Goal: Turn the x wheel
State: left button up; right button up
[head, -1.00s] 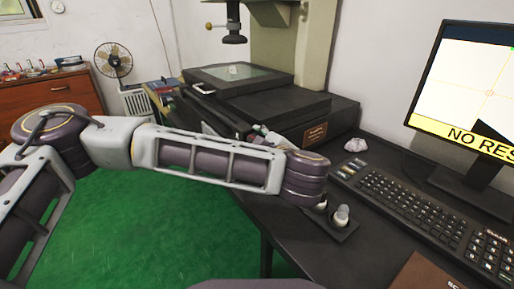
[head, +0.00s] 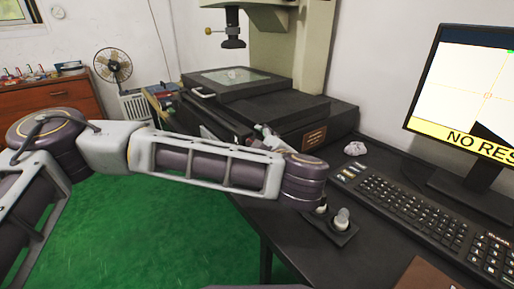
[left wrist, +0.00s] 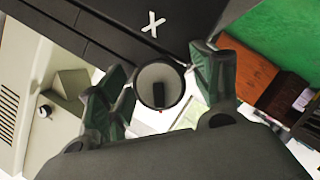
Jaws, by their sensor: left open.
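The x wheel (left wrist: 160,71) shows in the left wrist view as a round grey knob with a dark slot-like mark, below a white X (left wrist: 153,24) on a black housing. My left gripper (left wrist: 160,62) is open, with one green-grey finger on each side of the wheel. I cannot tell whether either finger touches it. In the head view my left arm reaches across to the black measuring machine (head: 270,115); the wheel is hidden there, and the gripper is mostly hidden behind the arm. My right gripper does not show.
A small black joystick box (head: 340,236) stands close to my left wrist. A keyboard (head: 420,215) and a monitor (head: 465,90) are on the right of the desk. A crumpled pale object (head: 355,148) lies beside the machine. Green floor (head: 150,230) is open at left.

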pick_arm(q)
jog(key=v, duration=1.2)
dwell(1.0)
jog(key=shift+d, duration=0.1)
dwell(0.5)
